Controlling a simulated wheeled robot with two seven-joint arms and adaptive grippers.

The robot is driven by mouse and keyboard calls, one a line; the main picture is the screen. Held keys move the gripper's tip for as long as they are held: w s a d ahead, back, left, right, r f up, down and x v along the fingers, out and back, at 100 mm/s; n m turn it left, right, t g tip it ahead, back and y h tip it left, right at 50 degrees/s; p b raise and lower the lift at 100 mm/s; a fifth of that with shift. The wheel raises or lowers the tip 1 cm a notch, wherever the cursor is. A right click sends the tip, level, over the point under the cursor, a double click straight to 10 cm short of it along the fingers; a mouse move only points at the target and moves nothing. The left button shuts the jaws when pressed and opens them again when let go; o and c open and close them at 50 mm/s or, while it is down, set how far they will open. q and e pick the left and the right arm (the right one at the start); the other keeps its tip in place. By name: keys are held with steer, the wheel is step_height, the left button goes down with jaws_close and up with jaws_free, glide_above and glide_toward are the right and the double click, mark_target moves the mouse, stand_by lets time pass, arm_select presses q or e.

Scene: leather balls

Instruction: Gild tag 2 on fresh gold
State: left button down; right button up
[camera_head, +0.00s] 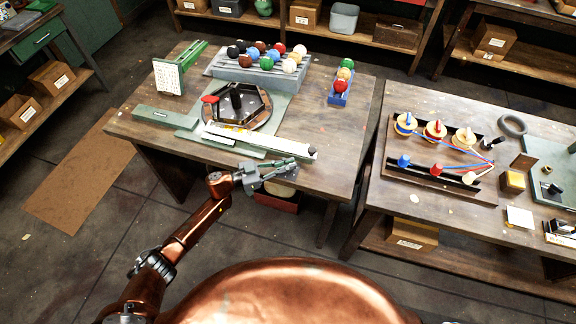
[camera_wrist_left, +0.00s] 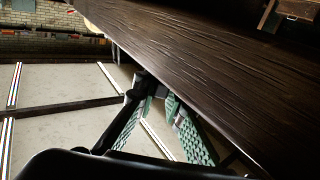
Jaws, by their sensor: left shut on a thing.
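My left gripper (camera_head: 275,178) is at the front edge of the left table, below a long pale strip (camera_head: 258,139) with a dark knob (camera_head: 312,152) at its right end. The left wrist view shows its green ribbed finger pads (camera_wrist_left: 160,130) close beside the dark table edge. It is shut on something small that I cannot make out. Behind the strip, a round dark tray (camera_head: 215,118) holds a black upright piece (camera_head: 236,97), with a red knob (camera_head: 210,99) at its left. I cannot read any tag number or pick out the gold. My right gripper is out of view.
A grey rack (camera_head: 228,72) of coloured balls stands at the back, with a blue holder (camera_head: 340,100) of balls to its right. A white dotted panel (camera_head: 168,78) stands at the left. The right table (camera_head: 385,195) carries spools and threads. A gap separates the two tables.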

arm_select(q)
steer(key=shift+f+m+g+b, duration=0.1)
steer(key=shift+m+g+b, duration=0.4)
steer(key=shift+g, duration=0.3)
steer(key=c, duration=2)
jaws_free()
steer(key=shift+a, duration=0.3)
steer(key=v, duration=1.1)
steer(key=shift+a, duration=0.2)
